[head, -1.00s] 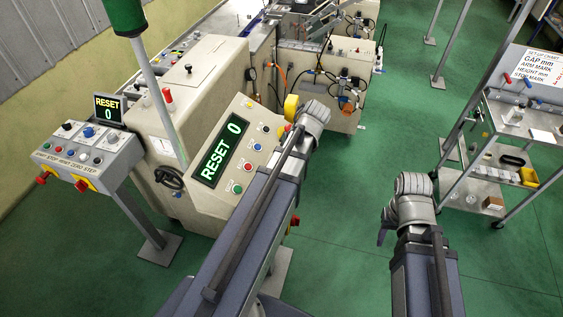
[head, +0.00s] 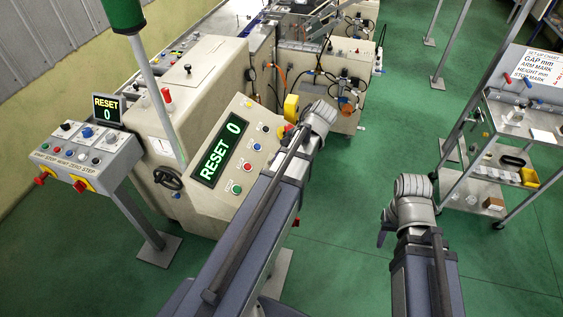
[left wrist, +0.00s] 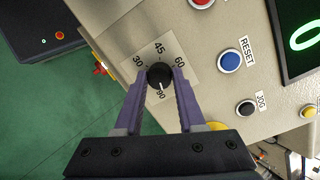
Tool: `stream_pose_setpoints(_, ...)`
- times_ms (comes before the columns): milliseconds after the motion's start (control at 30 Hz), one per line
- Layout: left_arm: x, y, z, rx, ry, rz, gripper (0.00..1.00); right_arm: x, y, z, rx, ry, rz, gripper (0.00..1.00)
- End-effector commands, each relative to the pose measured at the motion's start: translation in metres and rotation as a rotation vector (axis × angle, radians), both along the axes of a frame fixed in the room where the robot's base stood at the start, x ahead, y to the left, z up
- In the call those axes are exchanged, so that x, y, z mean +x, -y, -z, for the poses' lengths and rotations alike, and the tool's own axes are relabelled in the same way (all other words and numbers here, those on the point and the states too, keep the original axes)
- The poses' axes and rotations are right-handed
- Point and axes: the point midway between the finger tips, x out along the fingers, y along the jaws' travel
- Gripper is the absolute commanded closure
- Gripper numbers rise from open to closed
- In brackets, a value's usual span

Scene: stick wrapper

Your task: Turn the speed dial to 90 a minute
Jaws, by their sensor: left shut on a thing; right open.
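The black speed dial (left wrist: 159,74) sits on a pale plate (left wrist: 186,76) marked 30, 45, 60 and 90 in the left wrist view. A short white line on the dial points down at the 90 mark. My left gripper (left wrist: 158,84) has its purple fingers on either side of the dial, shut on it. In the head view the dial and the left fingers are hidden behind my left wrist. My right gripper (head: 385,236) hangs over the floor at the right, away from the machine; its fingers show only in part.
The sloped panel bears a lit display (head: 221,149) reading RESET 0. A blue RESET button (left wrist: 230,61) and a black JOG button (left wrist: 245,107) are near the dial. A trolley (head: 478,150) stands at the right. Green floor lies clear between trolley and machine.

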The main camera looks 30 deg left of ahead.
Motion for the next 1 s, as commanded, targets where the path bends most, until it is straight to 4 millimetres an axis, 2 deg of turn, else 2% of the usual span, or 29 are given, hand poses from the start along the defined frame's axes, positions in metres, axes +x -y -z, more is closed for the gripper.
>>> stream_pose_setpoints(400, -0.0001, 0.0013, 0.0007, -0.026, -0.098, 0.188, 1.0, 0.0001, 0.0, 0.0027, 0.0, 0.0, -0.001, 0.5)
stream_pose_setpoints(1000, -0.0001, 0.0011, 0.0005, -0.031, -0.118, 0.229, 1.0, 0.0, 0.0, 0.003, 0.0, 0.0, -0.001, 0.5)
